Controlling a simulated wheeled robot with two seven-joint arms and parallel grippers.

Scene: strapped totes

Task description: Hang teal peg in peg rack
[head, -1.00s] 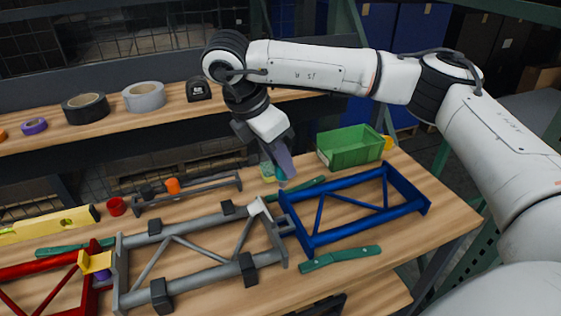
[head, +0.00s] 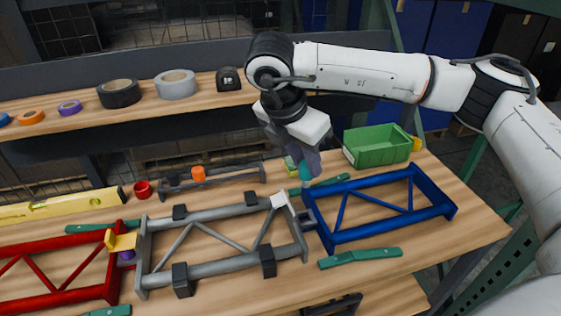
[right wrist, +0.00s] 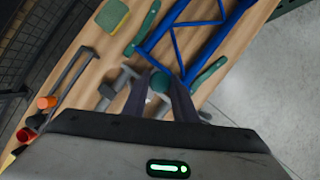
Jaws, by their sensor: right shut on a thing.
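My right gripper (head: 306,170) is shut on the teal peg (head: 305,171), which shows between its fingers. In the right wrist view the round end of the teal peg (right wrist: 160,82) sits between the two dark fingertips. The peg is near the left end of the blue frame; its lower end is partly hidden. The peg rack (head: 230,177) is a grey rail on the bench to the left of the gripper. My left gripper is not in view.
The blue frame (head: 385,222) lies right of the gripper, the grey frame (head: 215,272) in front. A green bin (head: 378,150) stands behind.

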